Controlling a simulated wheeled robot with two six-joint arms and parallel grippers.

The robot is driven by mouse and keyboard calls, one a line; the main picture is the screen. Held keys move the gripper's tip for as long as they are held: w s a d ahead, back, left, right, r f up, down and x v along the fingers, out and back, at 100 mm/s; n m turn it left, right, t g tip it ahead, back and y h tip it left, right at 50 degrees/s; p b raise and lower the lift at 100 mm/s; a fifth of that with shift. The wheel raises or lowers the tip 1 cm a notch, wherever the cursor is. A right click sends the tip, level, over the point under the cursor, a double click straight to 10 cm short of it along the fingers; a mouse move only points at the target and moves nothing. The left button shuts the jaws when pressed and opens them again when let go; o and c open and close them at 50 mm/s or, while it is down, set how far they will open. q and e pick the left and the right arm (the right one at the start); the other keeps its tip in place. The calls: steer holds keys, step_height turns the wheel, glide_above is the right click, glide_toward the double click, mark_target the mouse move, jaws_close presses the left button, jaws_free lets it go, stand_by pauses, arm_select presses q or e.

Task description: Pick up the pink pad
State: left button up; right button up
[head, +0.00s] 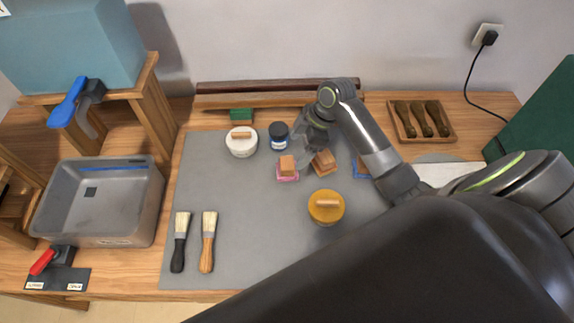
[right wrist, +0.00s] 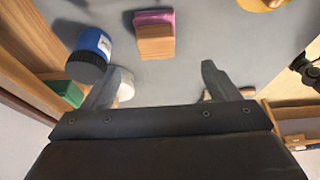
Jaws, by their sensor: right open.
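The pink pad (head: 288,178) lies on the grey mat with a wooden block handle on top. In the right wrist view the pink pad (right wrist: 153,17) shows ahead of the fingers, with its wooden block (right wrist: 155,42) toward me. My right gripper (head: 304,145) is just behind and slightly right of the pad in the head view. In the right wrist view my right gripper (right wrist: 163,85) is open, with nothing between its fingers, apart from the pad. My left gripper is not in view.
A yellow lid (head: 326,207) is in front. Two brushes (head: 208,240) lie front left; the mat between is clear.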

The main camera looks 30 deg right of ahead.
mark_target(287, 163)
steer(key=x, duration=0.5)
steer(key=shift+w+r+p, duration=0.1)
steer(key=shift+w+p, duration=0.05)
steer(key=shift+p, duration=0.2)
steer(key=shift+a+f, duration=0.1)
steer(key=shift+f, duration=0.35)
steer(key=shift+w+a+f+p, duration=0.15)
steer(key=shift+a+f+p, duration=0.05)
steer(key=shift+f+p, duration=0.2)
steer(key=x, duration=0.3)
steer(key=shift+w+f+p, duration=0.1)
steer(key=shift+p, duration=0.25)
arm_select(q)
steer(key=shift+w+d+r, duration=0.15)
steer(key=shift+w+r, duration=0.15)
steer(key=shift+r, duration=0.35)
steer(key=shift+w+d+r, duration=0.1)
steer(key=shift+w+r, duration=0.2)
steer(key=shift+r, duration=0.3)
arm_select(e)
steer(key=shift+a+f, duration=0.15)
steer(key=shift+f, duration=0.45)
steer(key=c, duration=1.1)
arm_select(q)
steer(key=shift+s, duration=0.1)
arm_select(e)
steer(key=shift+w+r, duration=0.1)
steer(key=shift+r, duration=0.05)
